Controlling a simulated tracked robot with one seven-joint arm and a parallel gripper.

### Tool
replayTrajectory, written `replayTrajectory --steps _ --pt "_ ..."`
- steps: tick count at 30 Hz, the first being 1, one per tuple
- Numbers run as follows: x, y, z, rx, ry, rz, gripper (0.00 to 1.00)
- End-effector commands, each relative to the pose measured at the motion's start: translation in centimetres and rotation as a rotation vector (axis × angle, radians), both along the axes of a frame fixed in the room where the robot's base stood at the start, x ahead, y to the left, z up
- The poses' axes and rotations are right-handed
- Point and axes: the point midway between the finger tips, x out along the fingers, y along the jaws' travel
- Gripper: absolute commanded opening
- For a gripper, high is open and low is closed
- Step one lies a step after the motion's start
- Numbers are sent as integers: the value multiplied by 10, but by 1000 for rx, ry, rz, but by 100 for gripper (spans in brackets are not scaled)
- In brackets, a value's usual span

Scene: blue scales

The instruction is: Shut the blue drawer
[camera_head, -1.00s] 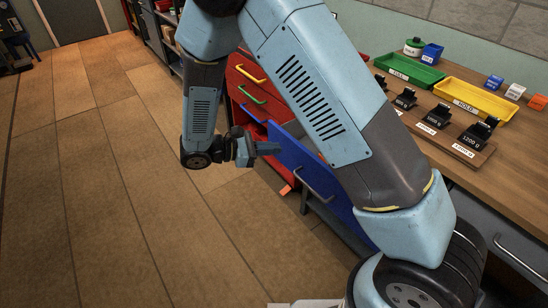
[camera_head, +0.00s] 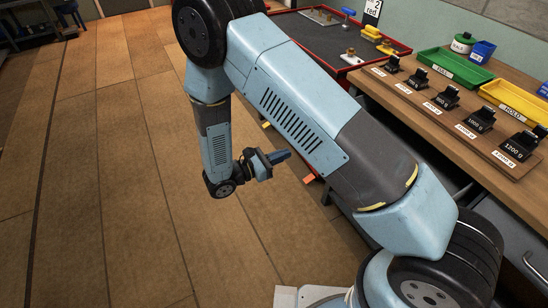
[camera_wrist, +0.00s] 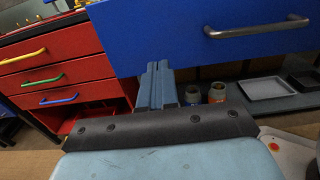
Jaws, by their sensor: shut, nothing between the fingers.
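The blue drawer (camera_wrist: 200,50) fills the upper right of the wrist view, with a grey bar handle (camera_wrist: 257,27) on its front. My gripper (camera_head: 286,155) is shut and empty, held low over the floor left of the bench in the head view. In the wrist view its fingers (camera_wrist: 157,72) overlap the lower left part of the blue front. I cannot tell whether they touch it. In the head view the drawer is hidden behind my arm, so how far it stands out is unclear now.
A red cabinet (camera_wrist: 65,65) with yellow, green and blue handles stands left of the drawer. Below the drawer a shelf holds jars (camera_wrist: 216,92) and grey trays (camera_wrist: 264,88). The wooden bench (camera_head: 425,110) carries weights and a green tray (camera_head: 455,66). Floor at left is clear.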

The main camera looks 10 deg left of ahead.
Motion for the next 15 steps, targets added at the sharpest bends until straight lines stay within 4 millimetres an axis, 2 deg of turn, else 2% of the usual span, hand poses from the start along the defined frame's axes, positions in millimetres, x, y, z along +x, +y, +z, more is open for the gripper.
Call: replayTrajectory --steps 9,15 --pt "31 -48 0 -1 -1 -5 0" --pt "45 -68 0 1 -1 -4 0"
